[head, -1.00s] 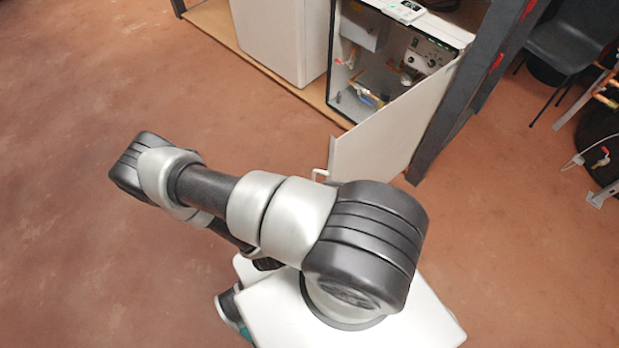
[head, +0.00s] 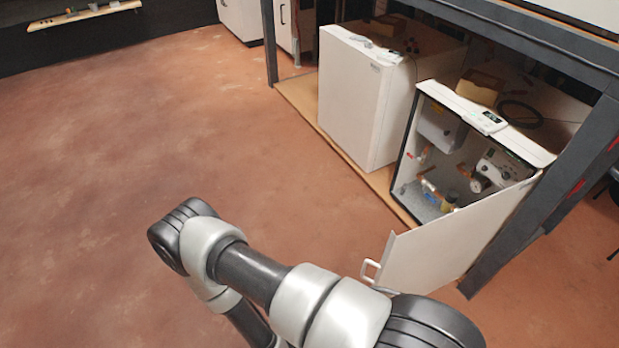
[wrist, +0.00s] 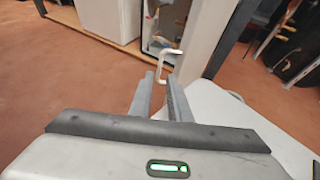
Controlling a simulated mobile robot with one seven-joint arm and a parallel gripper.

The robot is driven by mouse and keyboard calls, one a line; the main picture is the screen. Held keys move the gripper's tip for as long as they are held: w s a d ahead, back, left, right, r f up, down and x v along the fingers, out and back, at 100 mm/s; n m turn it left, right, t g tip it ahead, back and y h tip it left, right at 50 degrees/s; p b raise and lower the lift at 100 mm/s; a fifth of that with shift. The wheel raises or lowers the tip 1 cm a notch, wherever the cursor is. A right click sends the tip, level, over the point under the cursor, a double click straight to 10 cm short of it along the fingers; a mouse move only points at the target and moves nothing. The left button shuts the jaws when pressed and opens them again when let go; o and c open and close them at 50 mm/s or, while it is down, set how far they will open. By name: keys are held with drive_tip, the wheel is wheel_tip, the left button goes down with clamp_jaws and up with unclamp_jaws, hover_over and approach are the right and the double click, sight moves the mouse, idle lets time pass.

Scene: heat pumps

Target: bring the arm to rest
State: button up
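My arm (head: 245,275) reaches across the bottom of the head view, bent at the elbow on the left. My gripper is out of sight there. Beyond the fingertips is the white handle (wrist: 163,62) of an open cabinet door. The door (head: 445,245) stands swung out from the heat pump, with its handle (head: 370,271) on the left edge. The handle looks apart from the fingers, though the exact distance is hard to tell.
The open heat pump (head: 420,185) shows pipes and valves inside. A closed white unit (head: 350,100) stands beside it on a wooden base (head: 297,92). A dark frame post (head: 545,205) rises at the right. The red floor (head: 130,140) on the left is clear.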

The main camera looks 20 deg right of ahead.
drive_tip(key=w+d+r+m+g+h+p, duration=0.1)
drive_tip(key=w+r+m+g+p, duration=0.3)
drive_tip(key=r, duration=0.6)
drive_tip(key=r+m+g+b, duration=0.1)
drive_tip(key=r+m, duration=0.4)
drive_tip(key=r, duration=0.5)
drive_tip(key=w+d+r+m+g+h+p, duration=0.1)
drive_tip(key=w+r+m+g+p, duration=0.15)
drive_tip(key=r+m, duration=0.45)
drive_tip(key=s+a+r+m+t+y+p, duration=0.1)
drive_tip(key=s+a+r+m+y+p, duration=0.1)
drive_tip(key=r, duration=0.9)
drive_tip(key=s+a+r+m+t+y+p, duration=0.2)
drive_tip(key=r+y, duration=0.4)
drive_tip(key=r, duration=0.6)
drive_tip(key=s+a+r+m+t+y+p, duration=0.1)
drive_tip(key=s+r+m+y, duration=0.3)
drive_tip(key=r, duration=0.7)
drive_tip(key=shift+a+r+m+p, duration=0.35)
drive_tip(key=shift+a+m+p, duration=0.25)
drive_tip(key=shift+m, duration=0.4)
